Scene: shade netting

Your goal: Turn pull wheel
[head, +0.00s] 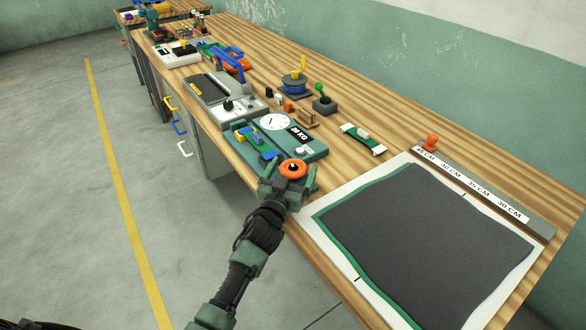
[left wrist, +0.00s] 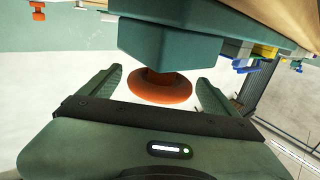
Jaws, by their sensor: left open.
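The orange pull wheel (head: 293,169) sticks out from the front of a teal tester (head: 308,151) with a round white dial and a "20 KG" label. In the left wrist view the wheel (left wrist: 160,88) shows as a round disc on a short stem under the teal block (left wrist: 165,45). My left gripper (head: 288,184) is open at the wheel, one finger on each side of it. Gaps show between the fingers and the wheel's rim in the left wrist view. My right gripper is not in view.
A dark sheet with a green edge (head: 425,235) lies on a white mat at the near right, beside a grey ruler strip (head: 490,195). A grey machine (head: 220,95), a blue spool (head: 294,83) and small tools stand farther back on the wooden bench. The floor left of it is clear.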

